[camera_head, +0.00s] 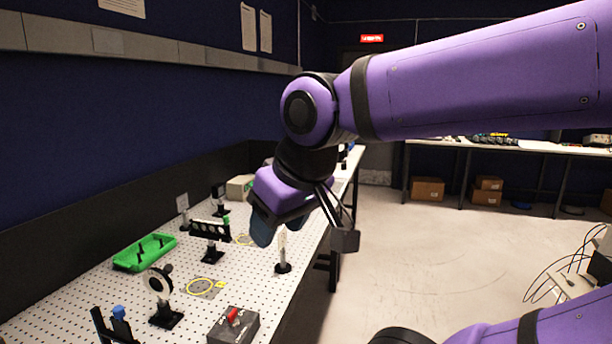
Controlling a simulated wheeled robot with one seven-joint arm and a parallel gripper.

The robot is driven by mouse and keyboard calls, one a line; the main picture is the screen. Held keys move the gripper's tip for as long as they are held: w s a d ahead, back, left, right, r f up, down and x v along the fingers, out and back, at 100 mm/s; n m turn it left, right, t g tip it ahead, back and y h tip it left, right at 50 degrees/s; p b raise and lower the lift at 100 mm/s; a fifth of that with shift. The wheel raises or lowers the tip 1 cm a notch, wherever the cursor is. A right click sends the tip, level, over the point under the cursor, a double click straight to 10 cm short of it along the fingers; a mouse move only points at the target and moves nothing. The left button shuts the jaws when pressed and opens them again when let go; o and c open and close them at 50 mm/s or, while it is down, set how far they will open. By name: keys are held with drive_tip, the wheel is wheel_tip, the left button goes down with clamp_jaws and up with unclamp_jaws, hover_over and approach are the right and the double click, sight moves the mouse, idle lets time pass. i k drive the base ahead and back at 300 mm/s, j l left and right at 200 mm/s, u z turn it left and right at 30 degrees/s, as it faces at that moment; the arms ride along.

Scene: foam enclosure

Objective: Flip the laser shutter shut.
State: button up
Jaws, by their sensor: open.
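A dark grey box (234,326) with a red lever (233,315) sits at the near front edge of the perforated bench; it may be the laser shutter, but I cannot tell for sure. The lever is tilted, and its exact position is too small to read. My gripper (272,230) hangs over the right part of the bench, well beyond and above the box, and is open and empty. Its fingers point down and are partly hidden by the wrist. A white post on a black base (283,252) stands just below and right of the fingers.
On the perforated bench (90,290) stand a round lens mount (160,297), a black slotted holder (211,235), a green tray (145,252) and a blue-topped piece (120,320). A dark wall lies behind. Open floor (420,270) is right of the bench.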

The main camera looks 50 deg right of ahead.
sight(121, 328)
drive_tip(key=z, duration=0.8)
drive_tip(key=k, duration=0.5)
